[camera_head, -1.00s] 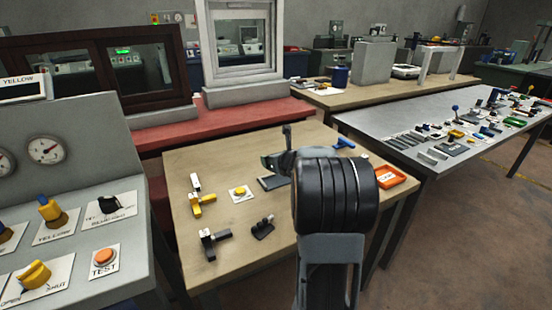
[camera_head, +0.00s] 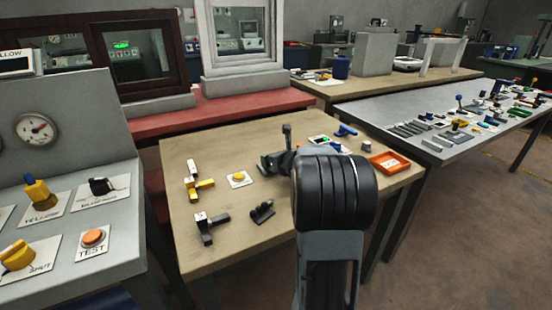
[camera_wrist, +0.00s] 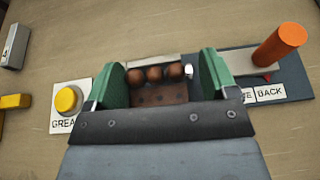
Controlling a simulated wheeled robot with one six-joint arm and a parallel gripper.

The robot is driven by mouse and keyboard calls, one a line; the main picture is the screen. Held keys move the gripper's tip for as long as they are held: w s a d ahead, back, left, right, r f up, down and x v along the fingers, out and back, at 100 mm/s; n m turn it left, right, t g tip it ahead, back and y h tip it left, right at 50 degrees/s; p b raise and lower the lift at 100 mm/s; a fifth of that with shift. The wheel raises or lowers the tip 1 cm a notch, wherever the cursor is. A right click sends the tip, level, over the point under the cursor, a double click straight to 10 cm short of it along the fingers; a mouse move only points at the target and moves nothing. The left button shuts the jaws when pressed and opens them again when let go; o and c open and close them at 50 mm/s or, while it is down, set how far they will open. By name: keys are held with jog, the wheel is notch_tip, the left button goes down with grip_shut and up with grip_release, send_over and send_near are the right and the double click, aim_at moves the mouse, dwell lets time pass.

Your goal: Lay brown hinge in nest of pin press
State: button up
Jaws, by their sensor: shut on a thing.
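In the wrist view the brown hinge (camera_wrist: 158,93) sits between the green pads of my gripper (camera_wrist: 156,82). Its round knuckles face away from me and its leaf with dark holes lies nearer. The pin press shows around it as a dark base plate (camera_wrist: 225,62), with an orange handle (camera_wrist: 279,45) at the right. A pale metal edge shows just behind the knuckles. The nest is mostly hidden, and I cannot tell whether the hinge touches it. In the head view my gripper (camera_head: 272,163) is over the table, partly hidden by my arm.
A yellow GREASE button (camera_wrist: 68,99) is close left of my gripper. Yellow (camera_head: 199,187) and dark (camera_head: 211,226) T-shaped parts, and a small black part (camera_head: 262,211), lie on the wooden table. An orange tray (camera_head: 389,163) is at its right.

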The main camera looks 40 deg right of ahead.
jog(key=o, duration=0.8)
jog(key=shift+o, duration=0.2)
jog(key=p+v, duration=0.3)
jog(key=v, duration=1.1)
jog(key=shift+a, duration=0.1)
